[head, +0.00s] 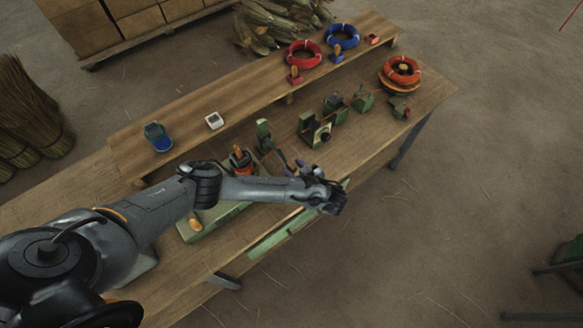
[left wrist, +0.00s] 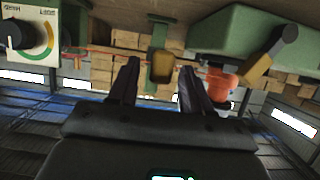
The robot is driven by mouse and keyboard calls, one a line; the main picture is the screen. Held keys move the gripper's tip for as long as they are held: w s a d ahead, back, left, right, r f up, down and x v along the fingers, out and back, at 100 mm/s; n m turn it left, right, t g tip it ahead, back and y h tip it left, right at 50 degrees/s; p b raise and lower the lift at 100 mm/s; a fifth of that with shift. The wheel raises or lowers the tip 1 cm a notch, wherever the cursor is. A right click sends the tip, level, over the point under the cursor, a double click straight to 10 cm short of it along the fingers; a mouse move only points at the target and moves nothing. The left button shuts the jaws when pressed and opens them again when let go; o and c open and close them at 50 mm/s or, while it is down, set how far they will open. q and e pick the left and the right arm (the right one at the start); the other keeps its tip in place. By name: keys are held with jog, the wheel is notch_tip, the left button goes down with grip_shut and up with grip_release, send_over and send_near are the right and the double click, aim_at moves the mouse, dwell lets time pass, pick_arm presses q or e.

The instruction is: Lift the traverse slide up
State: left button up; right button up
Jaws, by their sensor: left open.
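My left gripper (head: 290,163) reaches over the front edge of the workbench (head: 345,160) in the head view. In the left wrist view its two dark fingers (left wrist: 158,82) are apart and empty. A short tan grip (left wrist: 161,68) on a green bar (left wrist: 159,35) shows between and beyond the fingertips, possibly the traverse slide's handle; contact cannot be told. To its right in that view are an orange-red part (left wrist: 222,86) and a green housing (left wrist: 225,40) with a lever (left wrist: 278,48). My right gripper is not in view.
A dial box (head: 315,130) stands on the bench, also in the left wrist view (left wrist: 30,38). Green fixtures (head: 362,98) stand farther right. Red coil (head: 292,50), blue coil (head: 330,37) and orange coil (head: 388,70) lie at the far end.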

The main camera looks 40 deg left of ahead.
pick_arm(q)
jog(key=shift+x, duration=0.9)
grip_shut()
